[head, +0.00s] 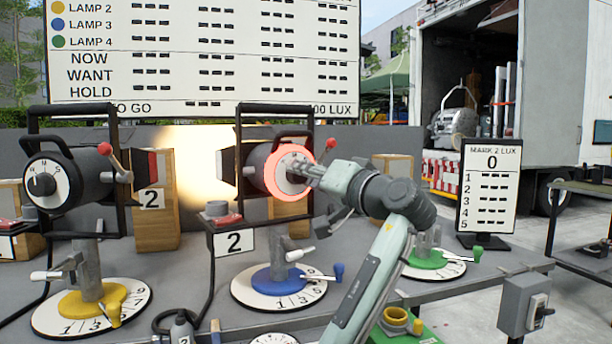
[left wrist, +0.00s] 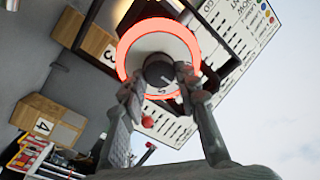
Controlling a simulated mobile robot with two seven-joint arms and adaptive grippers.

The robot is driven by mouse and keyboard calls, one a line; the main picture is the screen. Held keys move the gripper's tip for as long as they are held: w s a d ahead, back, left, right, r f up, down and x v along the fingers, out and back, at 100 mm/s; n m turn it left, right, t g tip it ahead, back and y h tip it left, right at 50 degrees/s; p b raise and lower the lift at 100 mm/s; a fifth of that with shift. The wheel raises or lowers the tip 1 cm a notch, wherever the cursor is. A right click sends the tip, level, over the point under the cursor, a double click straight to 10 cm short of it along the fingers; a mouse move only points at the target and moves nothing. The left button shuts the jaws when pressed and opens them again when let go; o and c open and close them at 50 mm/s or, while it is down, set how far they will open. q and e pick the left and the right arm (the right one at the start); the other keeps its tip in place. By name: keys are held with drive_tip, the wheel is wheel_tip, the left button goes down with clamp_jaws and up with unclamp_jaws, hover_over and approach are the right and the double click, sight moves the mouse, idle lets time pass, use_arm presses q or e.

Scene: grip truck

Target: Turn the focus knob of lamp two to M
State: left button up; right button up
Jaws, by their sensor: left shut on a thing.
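A black lamp (head: 258,167) on a blue base (head: 277,279) has a white focus dial ringed in glowing red (head: 291,192). My left gripper (head: 297,172) is at this dial. In the left wrist view, its fingers (left wrist: 160,85) are shut on the dark focus knob (left wrist: 158,68), with an S on the dial just below. The pointer and M cannot be read there. A box marked 2 (head: 233,242) stands left of this lamp; the board (head: 205,55) puts a yellow dot beside LAMP 2 and a blue one beside LAMP 3. My right gripper is not in view.
Another lamp (head: 70,180) on a yellow base (head: 92,300) stands left, its lettered dial facing me. A green base (head: 428,258) and a lux sign (head: 488,185) stand right. Red-knobbed levers (head: 331,145) stick out beside the lamps. Cables lie on the grey bench.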

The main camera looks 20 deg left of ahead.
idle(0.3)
use_arm(q)
drive_tip(key=o, duration=1.2)
drive_tip(key=shift+c, duration=0.2)
drive_tip(key=v, duration=1.2)
